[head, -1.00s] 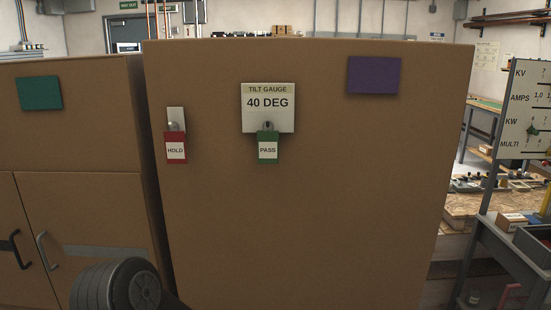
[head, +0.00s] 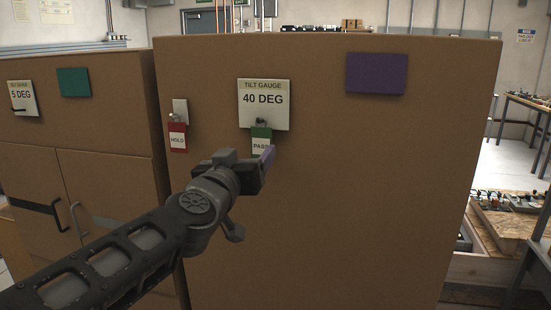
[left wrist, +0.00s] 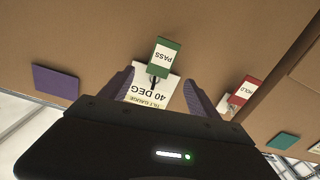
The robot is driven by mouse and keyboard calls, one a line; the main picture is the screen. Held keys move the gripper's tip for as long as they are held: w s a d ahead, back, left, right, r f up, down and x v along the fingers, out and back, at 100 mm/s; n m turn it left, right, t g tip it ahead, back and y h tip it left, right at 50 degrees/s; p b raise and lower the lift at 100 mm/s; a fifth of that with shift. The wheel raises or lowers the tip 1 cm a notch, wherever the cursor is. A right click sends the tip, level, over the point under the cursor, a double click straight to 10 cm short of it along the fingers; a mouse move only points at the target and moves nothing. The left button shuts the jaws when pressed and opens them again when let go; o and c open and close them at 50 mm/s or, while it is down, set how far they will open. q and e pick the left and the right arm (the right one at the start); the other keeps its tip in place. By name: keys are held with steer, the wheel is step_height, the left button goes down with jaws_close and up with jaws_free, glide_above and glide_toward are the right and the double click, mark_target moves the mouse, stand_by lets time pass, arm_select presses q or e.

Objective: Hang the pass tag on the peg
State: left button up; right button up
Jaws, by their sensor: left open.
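The green pass tag (head: 261,140) hangs from a peg at the lower edge of the white "40 DEG" tilt gauge plate (head: 264,98) on the brown cabinet front. My left gripper (head: 266,156) is in front of its lower part and partly covers it. In the left wrist view the picture is upside down. There the pass tag (left wrist: 162,60) shows between and beyond the tips of the two open, empty fingers (left wrist: 158,76). A red "HOLD" tag (head: 177,137) hangs from another peg to the left. My right gripper is not in view.
A purple panel (head: 376,73) is at the cabinet's upper right. A second brown cabinet (head: 100,125) at left has a green panel (head: 73,82) and a "5 DEG" plate (head: 22,97). Benches with parts stand at the right. The cabinet front right of the tag is bare.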

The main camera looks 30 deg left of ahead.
mark_target(261, 140)
arm_select(q)
steer(key=shift+m, duration=0.8)
steer(key=x, duration=0.5)
steer(key=b+x, duration=0.1)
steer(key=x, duration=0.2)
steer(key=shift+a+f, duration=0.1)
steer(key=shift+f, duration=0.25)
steer(key=c, duration=1.4)
steer(key=shift+r, duration=0.25)
steer(key=shift+s+p, duration=0.1)
steer(key=shift+p, duration=0.2)
steer(key=shift+s, duration=0.1)
steer(key=shift+s+d+p, duration=0.3)
steer(key=shift+s, duration=0.3)
